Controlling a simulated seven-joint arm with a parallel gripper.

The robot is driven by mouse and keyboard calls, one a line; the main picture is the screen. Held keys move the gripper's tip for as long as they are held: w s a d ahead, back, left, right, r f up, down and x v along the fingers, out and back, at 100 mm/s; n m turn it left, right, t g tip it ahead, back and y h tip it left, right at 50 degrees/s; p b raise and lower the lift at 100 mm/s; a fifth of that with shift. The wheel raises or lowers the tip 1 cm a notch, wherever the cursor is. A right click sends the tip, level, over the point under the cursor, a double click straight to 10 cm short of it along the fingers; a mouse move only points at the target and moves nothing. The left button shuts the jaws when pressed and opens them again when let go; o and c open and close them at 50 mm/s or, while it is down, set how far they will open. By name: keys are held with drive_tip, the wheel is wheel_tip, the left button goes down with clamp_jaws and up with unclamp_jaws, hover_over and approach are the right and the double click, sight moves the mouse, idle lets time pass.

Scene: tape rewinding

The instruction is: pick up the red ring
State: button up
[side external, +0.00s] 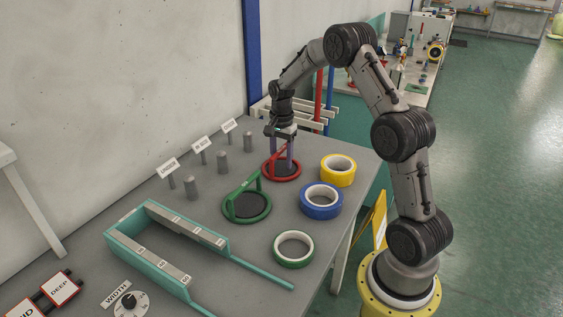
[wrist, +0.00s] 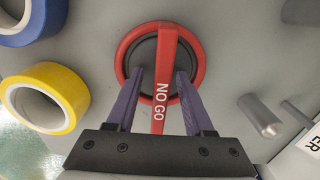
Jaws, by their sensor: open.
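The red ring (side external: 271,174) lies on the grey table, around a dark disc, with a red bar across its top. In the wrist view the red ring (wrist: 198,51) shows whole except where the bar and fingers overlap it, and the bar (wrist: 166,75) reads "NO GO". My gripper (side external: 282,164) is above the ring, pointing down. In the wrist view my gripper (wrist: 157,82) is open, with one purple finger on each side of the bar. I cannot tell whether the fingers touch the bar.
A green ring with a bar (side external: 246,207) lies beside the red one. Yellow (side external: 338,170), blue (side external: 321,201) and green-edged (side external: 293,249) tape rolls stand to the right. Several grey pegs (side external: 222,162) with labels line the back. A teal frame (side external: 150,262) occupies the front left.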

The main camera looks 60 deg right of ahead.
drive_tip(key=shift+f, duration=0.25)
idle(0.3)
drive_tip(key=shift+c, duration=0.3)
clamp_jaws()
